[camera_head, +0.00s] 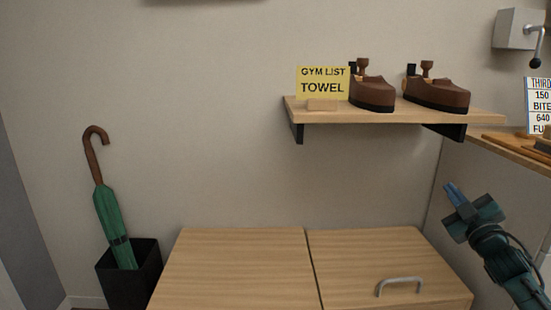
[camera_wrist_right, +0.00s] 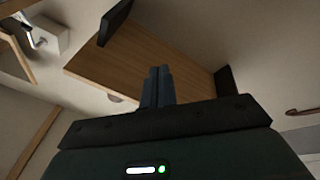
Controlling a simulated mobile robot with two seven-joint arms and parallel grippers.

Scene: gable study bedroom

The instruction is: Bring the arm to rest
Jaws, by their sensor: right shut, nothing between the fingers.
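My right gripper (camera_head: 451,192) is at the right of the head view, raised in front of the wall, above the right end of the wooden cabinet top. Its blue fingers are together with nothing between them, pointing up and left. In the right wrist view the shut fingers (camera_wrist_right: 158,86) show against the underside of the wall shelf (camera_wrist_right: 130,62). The gripper appears apart from the shelf and cabinet. My left gripper is not in either view.
The wall shelf (camera_head: 395,117) holds two brown shoe-like objects (camera_head: 437,92) and a yellow sign (camera_head: 323,82). A wooden cabinet (camera_head: 240,265) with a metal handle (camera_head: 400,285) stands below, its top bare. A green umbrella (camera_head: 113,225) stands in a black bin (camera_head: 130,277) at left.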

